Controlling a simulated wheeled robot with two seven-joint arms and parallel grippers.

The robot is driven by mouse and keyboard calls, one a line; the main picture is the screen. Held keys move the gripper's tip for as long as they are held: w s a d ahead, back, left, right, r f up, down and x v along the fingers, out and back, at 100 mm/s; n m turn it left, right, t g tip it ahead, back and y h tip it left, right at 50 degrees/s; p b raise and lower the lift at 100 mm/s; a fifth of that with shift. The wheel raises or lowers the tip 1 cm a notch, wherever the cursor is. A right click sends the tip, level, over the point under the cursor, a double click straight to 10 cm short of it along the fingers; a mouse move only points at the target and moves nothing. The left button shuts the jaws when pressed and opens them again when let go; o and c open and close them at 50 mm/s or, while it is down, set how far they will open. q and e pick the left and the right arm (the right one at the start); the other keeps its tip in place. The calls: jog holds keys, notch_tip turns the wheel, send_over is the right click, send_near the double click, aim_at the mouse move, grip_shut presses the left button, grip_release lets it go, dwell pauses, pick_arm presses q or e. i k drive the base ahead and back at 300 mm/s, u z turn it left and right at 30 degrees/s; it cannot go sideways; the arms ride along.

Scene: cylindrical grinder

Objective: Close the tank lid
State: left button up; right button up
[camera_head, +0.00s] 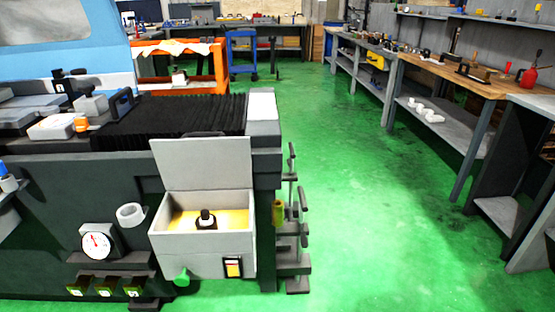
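The tank (201,251) is a light grey box on the front of the dark grinder, left of the middle of the picture. Its lid (202,164) is a flat grey panel that stands up, open, along the back edge of the tank. Inside the tank is yellow-orange liquid or flooring (233,219) with a small black fitting (206,218) in the middle. Neither of my grippers is in view.
The grinder (60,200) fills the left side, with a round gauge (96,243) left of the tank. Grey handles or levers (296,235) stick out right of the tank. Green floor (350,200) is clear to the right, up to the workbenches (450,75).

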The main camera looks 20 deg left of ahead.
aim_at(199, 161)
jog(key=z, duration=0.3)
jog(key=i, duration=4.5)
jog(key=u, duration=4.5)
jog(key=i, duration=0.5)
jog(key=u, duration=0.15)
